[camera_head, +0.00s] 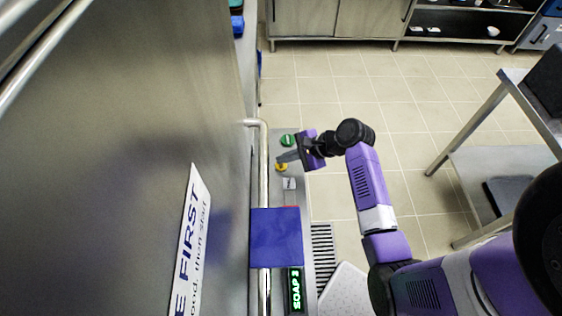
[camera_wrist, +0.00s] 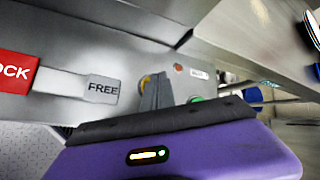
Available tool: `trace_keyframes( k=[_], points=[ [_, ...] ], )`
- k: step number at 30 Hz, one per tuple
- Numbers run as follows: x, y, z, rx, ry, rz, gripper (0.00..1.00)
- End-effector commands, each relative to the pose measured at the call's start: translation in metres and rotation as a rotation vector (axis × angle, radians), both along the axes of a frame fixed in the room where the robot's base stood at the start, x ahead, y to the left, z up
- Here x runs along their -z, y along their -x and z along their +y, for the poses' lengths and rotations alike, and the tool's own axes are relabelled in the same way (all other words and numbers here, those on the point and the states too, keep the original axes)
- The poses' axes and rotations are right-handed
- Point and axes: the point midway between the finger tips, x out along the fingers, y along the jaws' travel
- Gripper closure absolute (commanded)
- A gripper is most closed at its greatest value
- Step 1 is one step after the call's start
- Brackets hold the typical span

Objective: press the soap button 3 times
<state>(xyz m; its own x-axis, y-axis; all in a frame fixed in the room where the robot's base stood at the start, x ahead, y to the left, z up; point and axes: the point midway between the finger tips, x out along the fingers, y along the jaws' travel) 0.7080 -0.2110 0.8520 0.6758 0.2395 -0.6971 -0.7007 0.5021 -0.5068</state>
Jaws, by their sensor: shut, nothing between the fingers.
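A narrow steel control panel (camera_head: 287,212) carries a yellow button (camera_head: 281,167) and a green button (camera_head: 288,140). The label by them is too small to read, so I cannot tell which is for soap. My gripper (camera_head: 282,158) is shut and empty, its tips at the yellow button. In the wrist view the shut fingers (camera_wrist: 157,92) partly cover the yellow button (camera_wrist: 145,82); whether they touch it is unclear. The green button (camera_wrist: 195,99) shows just right of them.
A grey slider tab marked FREE (camera_wrist: 102,88) sits beside a red LOCK plate (camera_wrist: 14,69). A steel wall with a vertical-looking pipe (camera_head: 263,170) stands left. A steel shelf table (camera_head: 490,165) is right; tiled floor between is clear.

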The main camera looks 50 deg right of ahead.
Motion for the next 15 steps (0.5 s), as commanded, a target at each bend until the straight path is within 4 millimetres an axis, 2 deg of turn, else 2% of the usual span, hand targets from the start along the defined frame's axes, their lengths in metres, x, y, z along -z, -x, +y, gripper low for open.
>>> trace_keyframes(
  k=[15],
  points=[
    [-0.0086, -0.0001, 0.0003, -0.001, 0.0, -0.001, 1.0]
  ],
)
